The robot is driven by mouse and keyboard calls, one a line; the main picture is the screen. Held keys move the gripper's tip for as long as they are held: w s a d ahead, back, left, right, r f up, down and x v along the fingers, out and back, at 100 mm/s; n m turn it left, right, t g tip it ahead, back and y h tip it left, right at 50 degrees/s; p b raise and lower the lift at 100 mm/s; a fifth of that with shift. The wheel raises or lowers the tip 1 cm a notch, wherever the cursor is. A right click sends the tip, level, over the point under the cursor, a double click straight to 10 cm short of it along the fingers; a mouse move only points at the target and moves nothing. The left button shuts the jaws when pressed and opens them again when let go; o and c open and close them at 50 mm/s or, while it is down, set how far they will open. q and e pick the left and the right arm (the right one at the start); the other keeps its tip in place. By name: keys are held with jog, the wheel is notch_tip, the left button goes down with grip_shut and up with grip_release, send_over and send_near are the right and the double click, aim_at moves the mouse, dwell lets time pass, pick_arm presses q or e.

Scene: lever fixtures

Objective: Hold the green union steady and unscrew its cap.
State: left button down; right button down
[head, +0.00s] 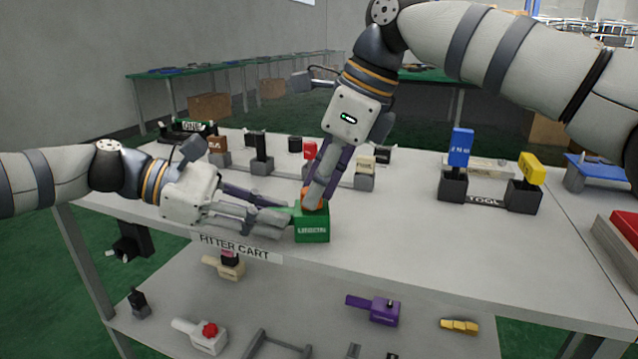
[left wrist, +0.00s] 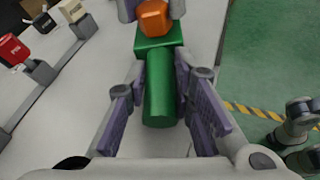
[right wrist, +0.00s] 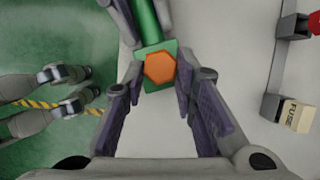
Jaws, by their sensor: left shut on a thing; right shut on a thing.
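The green union (head: 312,232) sits near the front edge of the cart top, its labelled block facing forward. Its green cylindrical bar shows in the left wrist view (left wrist: 160,92). My left gripper (head: 282,212) comes in from the left, shut on this bar with a finger along each side. The orange hexagonal cap sits on top of the block; it shows in the right wrist view (right wrist: 160,68) and the left wrist view (left wrist: 154,18). My right gripper (head: 313,198) reaches down from above and is shut on the cap, partly hiding it in the head view.
Behind the union stand several small fixtures with red, tan and black blocks, including one marked FUSE (right wrist: 296,115). A tool stand with blue (head: 460,148) and yellow (head: 531,168) levers is at right. The lower shelf holds a purple part (head: 375,309). The cart top right of the union is clear.

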jog(key=shift+r, duration=0.15)
jog(key=shift+r, duration=0.9)
jog(key=shift+r, duration=1.5)
pick_arm(q)
jog(key=c, duration=1.3)
grip_release()
